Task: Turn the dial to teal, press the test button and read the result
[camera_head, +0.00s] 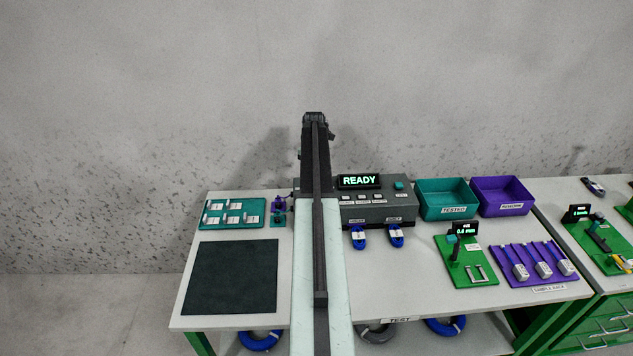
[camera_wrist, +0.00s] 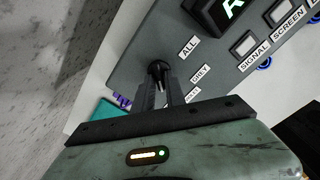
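The grey tester box (camera_head: 375,211) stands at the back middle of the table. The dark dial (camera_wrist: 158,68) shows in the wrist view beside labels ALL and GREY and a third, partly blocked one. My gripper (camera_wrist: 161,88) has its fingertips at the dial, one on each side; whether they press on it I cannot tell. The dial's pointing direction is unclear. My arm hides the dial in the head view.
Two blue cable coils (camera_head: 359,238) hang at the box's front. A teal tray (camera_head: 234,213) with tags and a dark mat (camera_head: 230,277) lie left. A teal bin (camera_head: 446,200), a purple bin (camera_head: 503,196), a green gauge stand (camera_head: 468,268) and a purple rack (camera_head: 510,282) occupy the right.

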